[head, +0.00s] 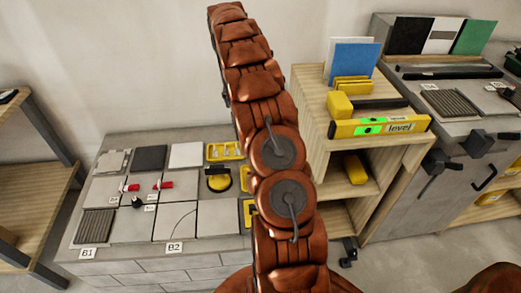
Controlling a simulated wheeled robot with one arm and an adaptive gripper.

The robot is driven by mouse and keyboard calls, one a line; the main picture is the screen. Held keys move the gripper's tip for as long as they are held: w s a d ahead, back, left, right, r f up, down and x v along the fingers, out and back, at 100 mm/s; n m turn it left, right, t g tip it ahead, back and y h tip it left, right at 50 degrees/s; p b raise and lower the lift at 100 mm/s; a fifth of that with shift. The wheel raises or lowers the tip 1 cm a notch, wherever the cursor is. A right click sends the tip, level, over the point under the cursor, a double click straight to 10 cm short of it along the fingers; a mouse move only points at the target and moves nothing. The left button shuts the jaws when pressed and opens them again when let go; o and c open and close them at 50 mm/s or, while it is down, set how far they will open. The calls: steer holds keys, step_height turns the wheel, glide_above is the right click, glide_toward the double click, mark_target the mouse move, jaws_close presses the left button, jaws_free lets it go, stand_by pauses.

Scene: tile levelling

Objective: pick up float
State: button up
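I cannot tell for certain which thing is the float. A yellow tool with a dark top (218,181) lies on the tiled bench, just left of my arm. On the wooden shelf unit, a yellow block (339,105) and a stack of yellow pieces (352,84) sit beside a flat dark bar (381,103). My brown arm rises through the middle of the view and hides part of the bench's right side.
The bench (150,266) holds grey, dark and white tiles and small red-handled tools (165,184). A yellow level (380,126) lies along the shelf unit's front edge. A grey counter (440,130) with tools stands right. A wooden shelf (40,200) stands left.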

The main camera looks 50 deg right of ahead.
steer(key=shift+m+t, duration=0.4)
steer(key=shift+m, duration=0.4)
steer(key=d+f+b, duration=0.2)
steer(key=d+f, duration=0.2)
steer(key=f, duration=0.2)
steer(key=d+f+b, duration=0.3)
steer(key=d+f, duration=0.1)
steer(key=f, duration=0.2)
steer(key=d+f+b, duration=0.2)
steer(key=d+f, duration=0.2)
steer(key=f, duration=0.3)
steer(key=shift+d, duration=0.35)
steer(key=shift+f+b, duration=0.5)
steer(key=shift+f, duration=3.35)
steer(key=shift+c, duration=0.3)
jaws_close()
